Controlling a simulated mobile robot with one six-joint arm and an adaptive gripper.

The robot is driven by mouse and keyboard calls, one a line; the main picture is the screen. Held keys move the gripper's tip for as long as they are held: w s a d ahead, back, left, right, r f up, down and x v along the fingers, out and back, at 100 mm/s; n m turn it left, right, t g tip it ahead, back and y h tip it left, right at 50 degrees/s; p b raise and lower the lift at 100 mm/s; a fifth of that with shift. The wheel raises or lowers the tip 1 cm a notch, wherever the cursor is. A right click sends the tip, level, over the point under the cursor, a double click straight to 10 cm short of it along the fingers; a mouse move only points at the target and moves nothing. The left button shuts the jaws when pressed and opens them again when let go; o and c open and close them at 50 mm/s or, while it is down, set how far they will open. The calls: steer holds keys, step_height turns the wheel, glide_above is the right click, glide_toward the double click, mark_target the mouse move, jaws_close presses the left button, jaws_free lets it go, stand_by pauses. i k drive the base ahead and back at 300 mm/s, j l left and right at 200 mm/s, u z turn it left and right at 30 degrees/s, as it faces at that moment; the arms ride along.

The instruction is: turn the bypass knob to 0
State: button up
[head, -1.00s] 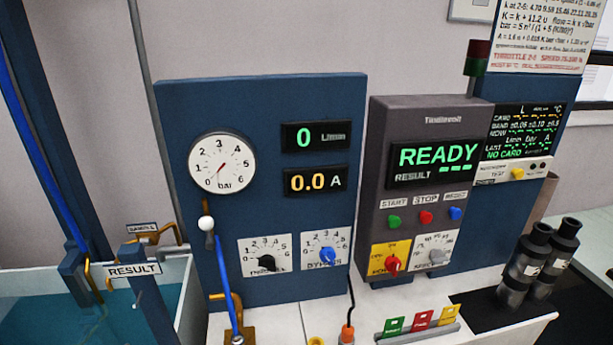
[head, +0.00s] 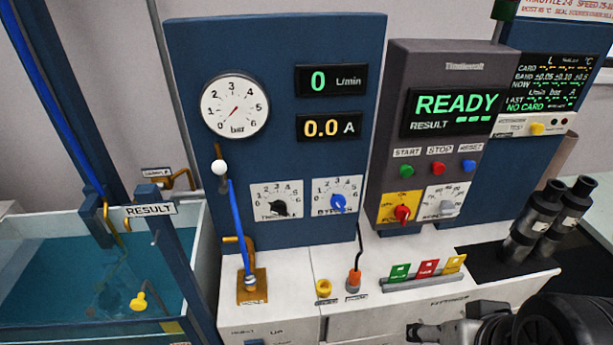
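The bypass knob (head: 338,201) is blue and sits on a white dial plate (head: 352,184) numbered up to 6, on the lower right of the blue panel. Its exact setting is too small to read. The black throttle knob (head: 279,208) is on a similar plate to its left. My gripper (head: 414,332) shows at the bottom edge, right of centre, over the front of the white bench. It is well below and apart from the knob. Its fingers are seen side-on and partly cut off, so I cannot tell whether they are open or shut.
A pressure gauge (head: 235,107) reads near 0. A blue hose (head: 237,225) with a white-ball lever (head: 219,168) stands left of the dials. A grey control box (head: 436,125) shows READY. Coloured cards (head: 428,267) and black cylinders (head: 536,220) stand right. A water tank (head: 60,250) is left.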

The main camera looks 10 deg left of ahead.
mark_target(338, 201)
steer(key=j+u, duration=0.35)
steer(key=i+j+u, duration=0.1)
steer(key=u, duration=0.25)
steer(key=i+j+u, duration=0.1)
steer(key=j+u, duration=0.25)
